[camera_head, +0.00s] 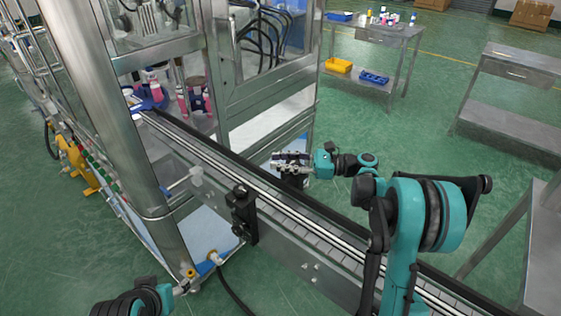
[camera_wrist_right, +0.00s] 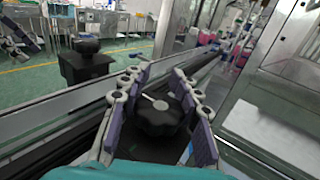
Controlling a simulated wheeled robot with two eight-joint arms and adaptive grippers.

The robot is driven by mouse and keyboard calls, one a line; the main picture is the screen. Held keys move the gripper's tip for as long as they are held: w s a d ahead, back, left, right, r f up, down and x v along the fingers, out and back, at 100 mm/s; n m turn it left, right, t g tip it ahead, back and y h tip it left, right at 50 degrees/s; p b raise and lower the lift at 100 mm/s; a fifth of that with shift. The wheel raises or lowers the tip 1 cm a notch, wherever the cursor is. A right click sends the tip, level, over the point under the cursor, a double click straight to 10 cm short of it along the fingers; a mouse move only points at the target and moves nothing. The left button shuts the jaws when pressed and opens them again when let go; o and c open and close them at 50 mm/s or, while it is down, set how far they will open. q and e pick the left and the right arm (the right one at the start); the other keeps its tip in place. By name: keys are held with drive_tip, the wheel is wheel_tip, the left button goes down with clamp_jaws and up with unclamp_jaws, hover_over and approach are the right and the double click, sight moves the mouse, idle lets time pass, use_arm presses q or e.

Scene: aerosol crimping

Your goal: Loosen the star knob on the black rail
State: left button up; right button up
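A black star knob (camera_wrist_right: 158,113) shows in the right wrist view, on a black mount beside the rail. My right gripper (camera_wrist_right: 160,76) has its two purple-padded fingers spread on either side of this knob. Thin gaps seem to show beside it; firm contact is not visible. In the head view my right gripper (camera_head: 291,160) is at the far side of the black rail (camera_head: 330,212), and the knob is mostly hidden there. My left arm enters at the bottom left; its gripper (camera_head: 190,284) is small and its fingers are unclear.
A second black knob and block (camera_wrist_right: 86,58) stand across the rail, also in the head view (camera_head: 241,212). A steel-framed machine (camera_head: 265,95) with pink cans (camera_head: 195,97) is at the left. Steel tables (camera_head: 385,35) stand behind.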

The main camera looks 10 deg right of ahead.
clamp_jaws()
drive_tip(key=n+g, duration=0.1)
drive_tip(key=g, duration=0.1)
drive_tip(key=n+g, duration=0.1)
drive_tip(key=shift+s+g+y+p, duration=0.3)
drive_tip(key=shift+g+y+p, duration=0.1)
drive_tip(key=shift+s+n+g, duration=0.25)
drive_tip(key=shift+n+g, duration=0.35)
drive_tip(key=shift+g, duration=0.15)
drive_tip(key=shift+s+n+g, duration=0.2)
drive_tip(key=shift+n+g, duration=0.4)
drive_tip(key=shift+g, duration=0.15)
drive_tip(key=o, duration=1.2)
unclamp_jaws()
drive_tip(key=shift+a, duration=0.1)
